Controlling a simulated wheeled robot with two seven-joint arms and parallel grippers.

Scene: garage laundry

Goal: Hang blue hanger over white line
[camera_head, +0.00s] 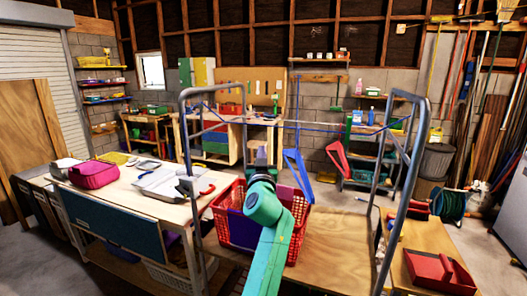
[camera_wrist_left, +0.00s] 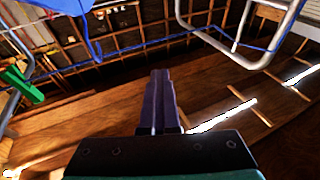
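The blue hanger (camera_head: 297,172) hangs tilted just right of my left gripper in the head view; what its hook rests on is too small to tell. A blue shape at the top left of the left wrist view (camera_wrist_left: 60,6) looks like part of it. A pale line (camera_head: 335,124) spans the metal rack near a blue line (camera_head: 232,118). My left gripper (camera_head: 261,158) is raised above the red basket, apart from the blue hanger. Its fingers are together in the left wrist view (camera_wrist_left: 158,78), with nothing seen between them. My right gripper is not in view.
The metal rack frame (camera_head: 417,150) rises on both sides of my arm. A red hanger (camera_head: 338,158) is right of the blue one. The red basket (camera_head: 216,215) and a wooden top (camera_head: 335,250) lie below. A worktable (camera_head: 150,200) stands left.

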